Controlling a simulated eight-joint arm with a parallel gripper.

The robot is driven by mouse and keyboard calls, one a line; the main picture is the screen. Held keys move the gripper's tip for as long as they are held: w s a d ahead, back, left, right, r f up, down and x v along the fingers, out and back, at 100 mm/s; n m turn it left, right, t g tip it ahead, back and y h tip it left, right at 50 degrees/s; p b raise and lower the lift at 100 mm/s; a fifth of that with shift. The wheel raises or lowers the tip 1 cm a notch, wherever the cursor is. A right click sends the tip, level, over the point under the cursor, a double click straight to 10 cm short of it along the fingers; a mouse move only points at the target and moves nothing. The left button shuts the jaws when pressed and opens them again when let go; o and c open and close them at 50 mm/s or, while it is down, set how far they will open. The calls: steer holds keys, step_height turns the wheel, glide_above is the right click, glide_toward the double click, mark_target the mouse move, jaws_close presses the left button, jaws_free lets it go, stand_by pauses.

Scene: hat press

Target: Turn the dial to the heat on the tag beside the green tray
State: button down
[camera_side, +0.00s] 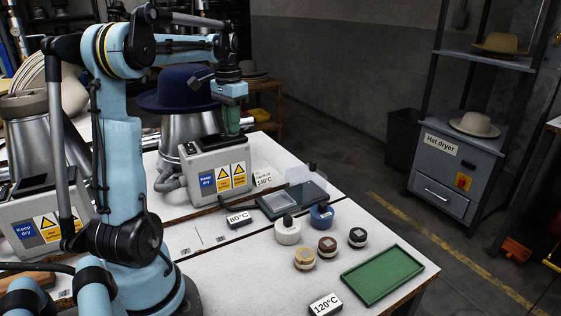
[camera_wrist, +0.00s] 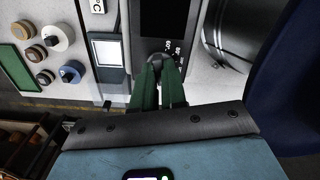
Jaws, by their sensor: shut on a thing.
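The green tray (camera_side: 383,275) lies empty at the front right of the white table in the side view, and it also shows at the left of the wrist view (camera_wrist: 20,75). The tag beside it reads 120°C (camera_side: 325,305). My gripper (camera_side: 232,132) points down with its green fingers on the grey control box (camera_side: 205,162). In the wrist view my gripper (camera_wrist: 157,66) is shut on the dial (camera_wrist: 155,58), whose numbered scale is partly visible at its right. The fingers hide most of the dial, and I cannot tell its setting.
Another tag reads 80°C (camera_side: 239,219). A further tag (camera_side: 263,178) beside the control box seems to read 180°C. A dark flat device (camera_side: 291,201) and several round pots stand between box and tray. A blue hat (camera_side: 181,88) on a metal press is close behind my gripper.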

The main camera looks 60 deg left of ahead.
steer(key=shift+n, duration=0.3)
steer(key=n, duration=0.5)
steer(key=shift+n, duration=0.3)
steer(key=n, duration=0.5)
steer(key=shift+n, duration=0.4)
steer(key=c, duration=1.2)
jaws_free()
steer(key=shift+r, duration=0.1)
step_height(320, 180, up, 12)
steer(key=shift+f, duration=0.1)
